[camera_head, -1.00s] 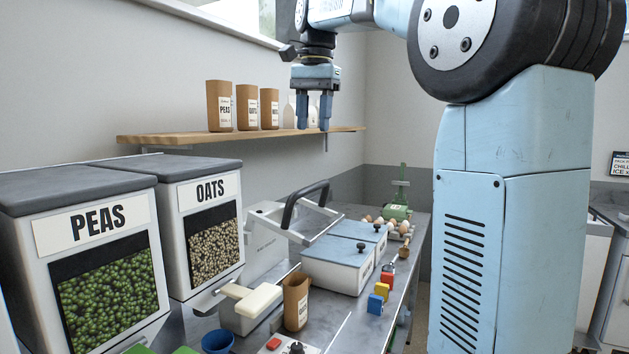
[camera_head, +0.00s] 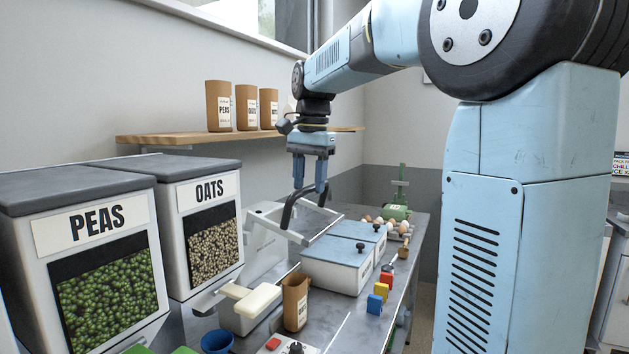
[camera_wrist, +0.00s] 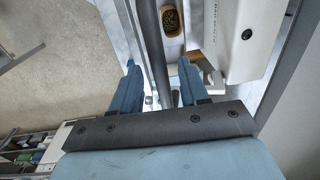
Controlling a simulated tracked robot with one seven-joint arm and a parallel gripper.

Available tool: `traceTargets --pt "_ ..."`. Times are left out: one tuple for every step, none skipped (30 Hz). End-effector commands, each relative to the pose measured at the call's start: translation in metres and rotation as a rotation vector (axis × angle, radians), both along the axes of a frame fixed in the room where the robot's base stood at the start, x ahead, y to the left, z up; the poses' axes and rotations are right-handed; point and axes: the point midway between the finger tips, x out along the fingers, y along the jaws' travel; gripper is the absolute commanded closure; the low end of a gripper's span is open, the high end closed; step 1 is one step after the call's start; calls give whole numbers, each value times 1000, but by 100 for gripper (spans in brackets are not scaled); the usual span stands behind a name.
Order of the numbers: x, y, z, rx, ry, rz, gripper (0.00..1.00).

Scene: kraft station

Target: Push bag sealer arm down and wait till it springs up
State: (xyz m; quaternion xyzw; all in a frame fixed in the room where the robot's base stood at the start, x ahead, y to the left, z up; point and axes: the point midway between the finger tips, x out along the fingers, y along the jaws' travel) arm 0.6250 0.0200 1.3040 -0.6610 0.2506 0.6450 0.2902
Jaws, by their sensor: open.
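The bag sealer is the pale machine (camera_head: 268,240) on the counter near the wall, with a raised frame and a curved black handle (camera_head: 289,212) on its arm. The arm stands up, tilted. My gripper (camera_head: 308,188) points straight down at the top of this handle, with its blue fingers open. In the wrist view the handle (camera_wrist: 152,40) runs as a dark bar between the two fingers (camera_wrist: 158,72), with space at both sides. An open brown bag (camera_head: 296,301) stands on the counter in front of the sealer; its filled top also shows in the wrist view (camera_wrist: 172,20).
PEAS (camera_head: 95,222) and OATS (camera_head: 210,185) dispensers stand at left. White lidded bins (camera_head: 338,270) and coloured blocks (camera_head: 378,297) are right of the sealer. A wooden shelf (camera_head: 180,137) with brown bags is behind my gripper. A cream-handled device (camera_head: 252,299) stands beside the open bag.

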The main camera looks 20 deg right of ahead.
Motion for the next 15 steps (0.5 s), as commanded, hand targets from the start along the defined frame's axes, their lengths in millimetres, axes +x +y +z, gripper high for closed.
traceTargets --pt "0 0 -2 0 0 0 56" --pt "0 0 -3 0 0 0 56" --pt "0 0 -3 0 0 0 56" --pt "0 0 -3 0 0 0 56" --pt "0 0 -3 0 0 0 56" --pt "0 0 -3 0 0 0 56" --pt "0 0 -3 0 0 0 56" --pt "0 0 -3 0 0 0 56" --pt "0 0 -3 0 0 0 56" --pt "0 0 -3 0 0 0 56" --pt "0 0 -3 0 0 0 58" --pt "0 0 -3 0 0 0 62" --pt "0 0 -3 0 0 0 65" --pt "0 0 -3 0 0 0 68" --pt "0 0 -3 0 0 0 72"
